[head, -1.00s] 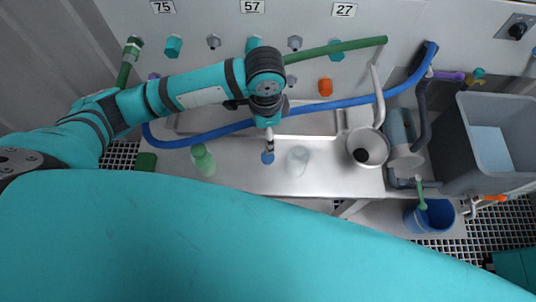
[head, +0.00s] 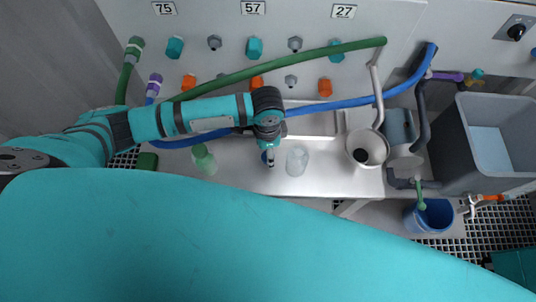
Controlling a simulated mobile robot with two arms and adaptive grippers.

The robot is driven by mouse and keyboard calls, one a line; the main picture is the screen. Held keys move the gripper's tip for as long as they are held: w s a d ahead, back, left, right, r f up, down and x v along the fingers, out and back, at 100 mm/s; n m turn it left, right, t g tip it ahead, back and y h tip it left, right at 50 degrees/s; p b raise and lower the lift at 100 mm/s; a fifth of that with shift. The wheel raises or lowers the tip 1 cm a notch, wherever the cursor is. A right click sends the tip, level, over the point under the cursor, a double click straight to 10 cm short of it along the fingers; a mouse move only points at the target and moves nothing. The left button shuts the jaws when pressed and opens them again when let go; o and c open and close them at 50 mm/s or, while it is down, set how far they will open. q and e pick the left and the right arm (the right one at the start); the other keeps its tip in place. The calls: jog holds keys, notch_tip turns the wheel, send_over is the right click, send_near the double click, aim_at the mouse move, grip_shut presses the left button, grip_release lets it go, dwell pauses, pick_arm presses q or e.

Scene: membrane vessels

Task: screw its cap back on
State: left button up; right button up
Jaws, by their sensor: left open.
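A small blue cap (head: 263,157) is on the steel counter, mostly hidden behind my left gripper. A clear, pale vessel (head: 297,162) stands just right of it, and a green bottle (head: 204,162) stands to the left. I cannot tell from this height whether either vessel is uncapped. My left gripper (head: 270,162) is open and points down at the blue cap, overlapping it in the picture. I cannot tell whether it touches the cap. My right gripper is not in view.
A blue hose (head: 330,106) and a green hose (head: 230,79) run across behind my left arm. A steel funnel-like cup (head: 367,148), a grey bin (head: 462,150) and a blue bucket (head: 430,216) are on the right. The counter's front right is clear.

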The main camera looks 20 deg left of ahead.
pick_arm(q)
jog(key=shift+f, duration=1.45)
jog(key=c, duration=0.8)
